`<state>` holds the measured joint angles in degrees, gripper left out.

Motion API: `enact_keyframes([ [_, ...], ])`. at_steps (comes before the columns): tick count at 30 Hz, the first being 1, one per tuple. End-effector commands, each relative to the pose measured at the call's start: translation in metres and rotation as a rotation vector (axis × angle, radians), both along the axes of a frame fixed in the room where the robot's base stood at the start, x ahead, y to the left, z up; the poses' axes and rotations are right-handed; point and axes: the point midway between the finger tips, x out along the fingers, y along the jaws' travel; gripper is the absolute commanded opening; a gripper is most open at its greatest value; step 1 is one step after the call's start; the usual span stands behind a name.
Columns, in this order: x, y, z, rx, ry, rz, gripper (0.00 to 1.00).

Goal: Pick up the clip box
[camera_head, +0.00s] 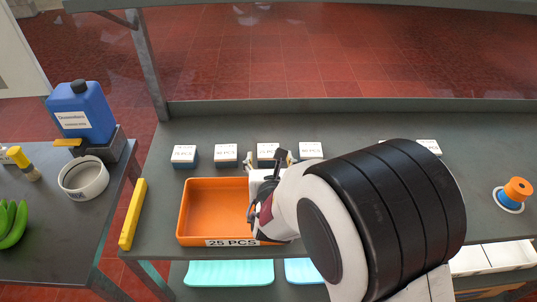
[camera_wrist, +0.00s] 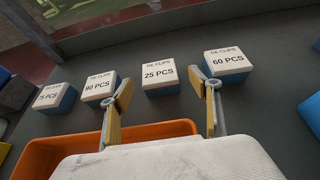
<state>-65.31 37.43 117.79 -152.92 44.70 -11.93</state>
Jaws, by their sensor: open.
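Small blue clip boxes with white labelled lids stand in a row on the grey table. In the wrist view the box marked 25 PCS (camera_wrist: 160,76) appears between and beyond my fingertips, with the 90 PCS box (camera_wrist: 99,87) to its left and the 60 PCS box (camera_wrist: 228,65) to its right. In the head view the third box (camera_head: 267,150) from the left stands just beyond my gripper (camera_head: 269,160). My gripper (camera_wrist: 166,90) is open and empty, its yellow-padded fingers apart. An orange tray (camera_head: 192,238) labelled 25 PCS lies below and in front of it.
Another clip box (camera_wrist: 55,97) stands at the row's left end. A box (camera_head: 428,146) at the right is partly hidden by my arm. A yellow bar (camera_head: 133,213) lies left of the tray. An orange spool (camera_head: 517,189) stands far right. A rail runs along the table's back.

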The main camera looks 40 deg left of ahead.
Motion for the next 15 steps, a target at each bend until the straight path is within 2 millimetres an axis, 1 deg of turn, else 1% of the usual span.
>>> enact_keyframes([
  [8,0.004,0.004,-0.003,0.000,0.000,-0.001,0.62],
  [15,0.017,0.018,-0.011,0.001,0.000,-0.001,0.62],
])
